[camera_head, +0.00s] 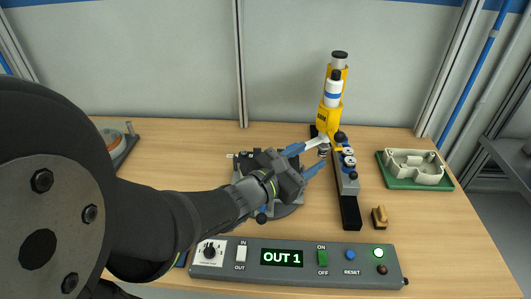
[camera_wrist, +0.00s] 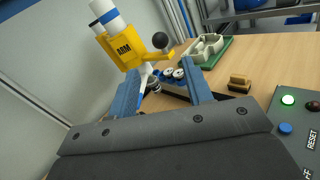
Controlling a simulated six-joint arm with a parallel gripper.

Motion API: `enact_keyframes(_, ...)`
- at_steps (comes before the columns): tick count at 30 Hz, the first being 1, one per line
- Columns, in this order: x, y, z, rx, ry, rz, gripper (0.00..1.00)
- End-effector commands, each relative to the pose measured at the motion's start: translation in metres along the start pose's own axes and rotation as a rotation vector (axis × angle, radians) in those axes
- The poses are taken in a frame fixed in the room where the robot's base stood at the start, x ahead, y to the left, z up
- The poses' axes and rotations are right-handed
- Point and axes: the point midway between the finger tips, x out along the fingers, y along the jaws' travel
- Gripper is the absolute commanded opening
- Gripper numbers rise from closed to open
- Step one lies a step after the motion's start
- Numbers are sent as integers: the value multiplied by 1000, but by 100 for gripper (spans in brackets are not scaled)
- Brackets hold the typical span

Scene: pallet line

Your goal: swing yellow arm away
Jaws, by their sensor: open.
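The yellow arm (camera_head: 331,116) stands upright on a dark base at the back right of the bench, with a white and blue cylinder and black cap on top. In the wrist view the yellow arm (camera_wrist: 123,45), marked ARM, has a black ball knob (camera_wrist: 160,40) on a short yellow lever. My gripper (camera_head: 316,159) is open, its two blue fingers pointing toward the foot of the yellow arm. In the wrist view my gripper (camera_wrist: 165,90) has the knob beyond and above the gap between its fingers. I see nothing held between them.
A control panel (camera_head: 225,266) reading OUT 1 lies along the front edge. A dark rail (camera_head: 350,211) with knobs runs forward from the yellow arm. A green tray (camera_head: 400,184) holding a pale part, and a small tan block (camera_head: 379,217), sit right. A round fixture lies under my arm.

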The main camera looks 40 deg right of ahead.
Motion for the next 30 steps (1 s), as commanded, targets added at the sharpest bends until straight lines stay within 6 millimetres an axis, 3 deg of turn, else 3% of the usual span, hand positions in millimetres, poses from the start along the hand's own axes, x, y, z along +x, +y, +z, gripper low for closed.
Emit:
enact_keyframes(3, -21, 2, 0, 2, 0, 5, 46)
enact_keyframes(9, -42, 1, 1, 2, -2, 3, 46)
enact_keyframes(23, -52, 0, 0, 1, 0, 0, 46)
enact_keyframes(30, -39, 3, 11, 4, -10, -74, 3)
